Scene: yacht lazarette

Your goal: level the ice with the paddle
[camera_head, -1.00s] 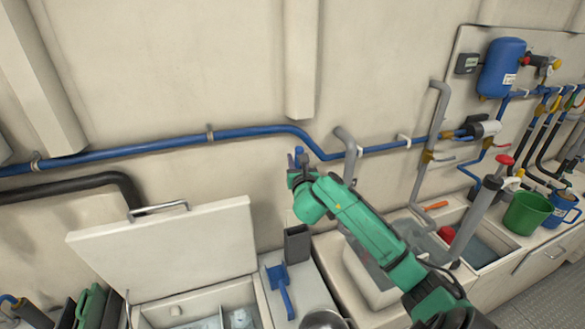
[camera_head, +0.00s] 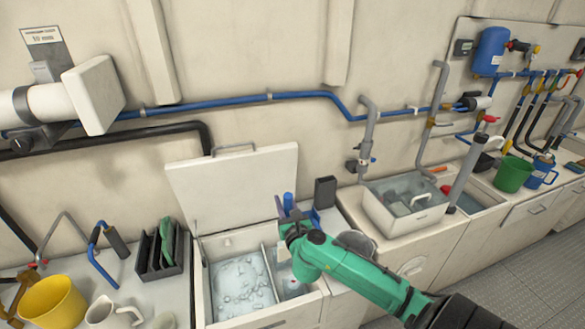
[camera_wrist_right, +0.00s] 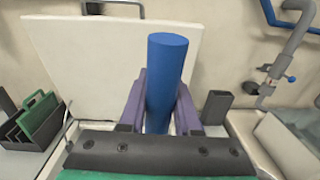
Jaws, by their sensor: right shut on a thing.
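My right gripper (camera_head: 291,221) is shut on a blue upright cylinder, which I take to be the paddle's handle (camera_head: 288,200). In the right wrist view the blue handle (camera_wrist_right: 167,80) stands between the purple fingers, its top above them. The paddle's lower part is hidden by the gripper and arm. The gripper is over the right rear of the open ice box (camera_head: 205,285), whose lid (camera_head: 235,185) is raised. Pale lumpy ice (camera_head: 240,284) fills the box's wide left compartment. The narrow right compartment (camera_head: 290,288) is partly hidden by my arm. My left gripper is out of view.
A dark grey holder (camera_head: 325,191) stands right of the box; a white bin (camera_head: 405,210) sits farther right. On the left counter are a black rack (camera_head: 163,250), a white jug (camera_head: 112,314) and a yellow bucket (camera_head: 52,300). A white fixture (camera_head: 92,95) juts out upper left.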

